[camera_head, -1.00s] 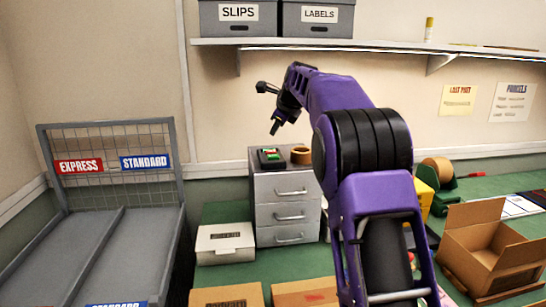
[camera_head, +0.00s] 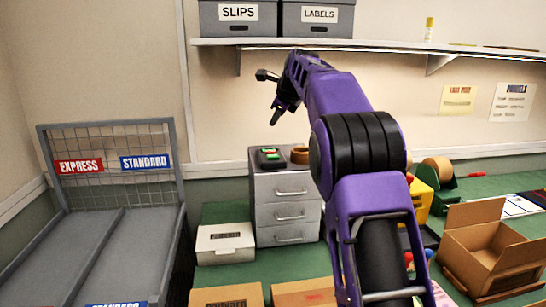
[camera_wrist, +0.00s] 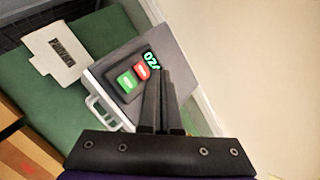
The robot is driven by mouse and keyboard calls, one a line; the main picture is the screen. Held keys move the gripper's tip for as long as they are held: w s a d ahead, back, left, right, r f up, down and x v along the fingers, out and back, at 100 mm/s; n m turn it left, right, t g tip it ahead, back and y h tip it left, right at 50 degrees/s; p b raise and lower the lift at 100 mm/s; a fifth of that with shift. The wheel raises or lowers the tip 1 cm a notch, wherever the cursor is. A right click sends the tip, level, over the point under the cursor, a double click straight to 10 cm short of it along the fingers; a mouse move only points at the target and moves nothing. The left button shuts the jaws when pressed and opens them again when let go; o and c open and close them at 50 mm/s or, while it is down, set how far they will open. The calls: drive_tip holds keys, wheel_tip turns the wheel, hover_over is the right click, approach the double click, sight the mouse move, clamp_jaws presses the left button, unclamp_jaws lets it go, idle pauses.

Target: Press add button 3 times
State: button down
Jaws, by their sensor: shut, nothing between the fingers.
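The dark counter device (camera_head: 270,158) sits on top of the grey drawer cabinet (camera_head: 287,186). In the wrist view it shows a green button (camera_wrist: 126,81), a red button (camera_wrist: 142,71) and a lit green display (camera_wrist: 151,60). The display seems to start with "02"; the rest is partly hidden by the fingers. The marks on the buttons are too small to read, so I cannot tell which one is add. My gripper (camera_head: 274,118) is shut and empty, pointing down above the device and apart from it. It also shows in the wrist view (camera_wrist: 161,76).
A roll of brown tape (camera_head: 300,155) lies beside the device on the cabinet. A white box (camera_head: 225,243) stands on the green table left of the cabinet. An open cardboard box (camera_head: 490,247) is at the right. A shelf (camera_head: 370,44) runs above along the wall.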

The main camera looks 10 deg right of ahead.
drive_tip(key=shift+r, duration=0.5)
drive_tip(key=b, duration=0.4)
hover_over(271, 154)
drive_tip(key=s, duration=0.3)
drive_tip(key=f, duration=0.4)
drive_tip(key=d+f, duration=0.1)
drive_tip(key=f, duration=0.1)
drive_tip(key=shift+w+f, duration=0.15)
drive_tip(key=shift+f, duration=0.25)
drive_tip(key=shift+f+b, duration=0.75)
drive_tip(key=shift+f, duration=0.3)
drive_tip(key=shift+f, duration=0.4)
